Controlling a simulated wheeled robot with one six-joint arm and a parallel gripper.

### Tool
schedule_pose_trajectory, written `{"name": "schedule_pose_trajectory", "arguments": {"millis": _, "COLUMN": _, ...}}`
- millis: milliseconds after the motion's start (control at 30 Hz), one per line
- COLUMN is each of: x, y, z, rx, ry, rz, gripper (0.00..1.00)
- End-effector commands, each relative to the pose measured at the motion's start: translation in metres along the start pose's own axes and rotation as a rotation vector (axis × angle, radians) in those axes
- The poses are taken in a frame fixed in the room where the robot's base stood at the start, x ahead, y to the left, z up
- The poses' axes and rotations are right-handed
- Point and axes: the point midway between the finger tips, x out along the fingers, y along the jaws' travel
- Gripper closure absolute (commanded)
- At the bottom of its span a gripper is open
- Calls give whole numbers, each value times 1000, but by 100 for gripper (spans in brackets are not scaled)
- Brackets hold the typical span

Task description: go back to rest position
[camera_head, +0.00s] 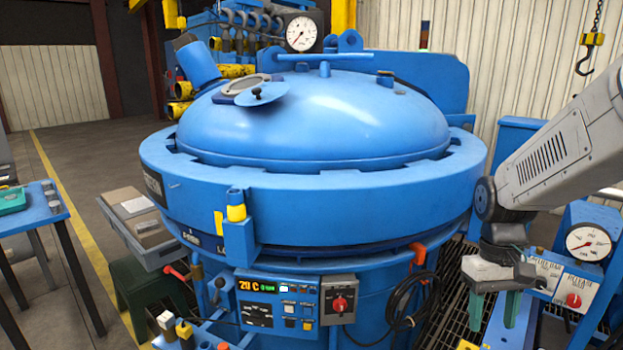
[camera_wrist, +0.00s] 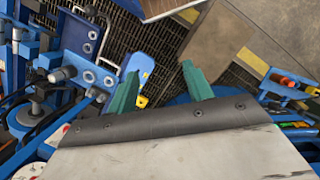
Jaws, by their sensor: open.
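My gripper (camera_head: 495,310) hangs at the lower right in the head view, pointing down, to the right of the blue furnace. Its two green fingers stand apart with nothing between them. In the wrist view the green fingers of my gripper (camera_wrist: 160,90) are spread wide over a dark floor grating (camera_wrist: 180,45). The large blue pit furnace (camera_head: 315,120) fills the middle of the head view with its domed lid down. Its control panel (camera_head: 280,300) shows an orange 20 C reading.
A release panel with a pressure gauge (camera_head: 588,242) stands close to the right of my gripper. A black hose (camera_head: 405,295) and red lever (camera_head: 418,255) are to its left. A yellow hook block (camera_head: 592,40) hangs at upper right. A blue table (camera_head: 30,215) stands at left.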

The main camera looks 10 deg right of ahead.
Motion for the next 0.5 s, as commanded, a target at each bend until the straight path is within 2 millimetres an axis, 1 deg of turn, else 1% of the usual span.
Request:
{"name": "schedule_pose_trajectory", "arguments": {"millis": 33, "x": -10, "y": -13, "z": 16, "rx": 15, "ry": 22, "rz": 4, "gripper": 49}}
{"name": "schedule_pose_trajectory", "arguments": {"millis": 100, "x": -20, "y": -29, "z": 37, "rx": 38, "ry": 45, "rz": 5, "gripper": 49}}
{"name": "schedule_pose_trajectory", "arguments": {"millis": 300, "x": -38, "y": -65, "z": 93, "rx": 43, "ry": 136, "rz": 4, "gripper": 49}}
{"name": "schedule_pose_trajectory", "arguments": {"millis": 400, "x": -43, "y": -78, "z": 114, "rx": 3, "ry": 197, "rz": 4, "gripper": 49}}
{"name": "schedule_pose_trajectory", "arguments": {"millis": 500, "x": -49, "y": -88, "z": 129, "rx": -42, "ry": 265, "rz": 5, "gripper": 49}}
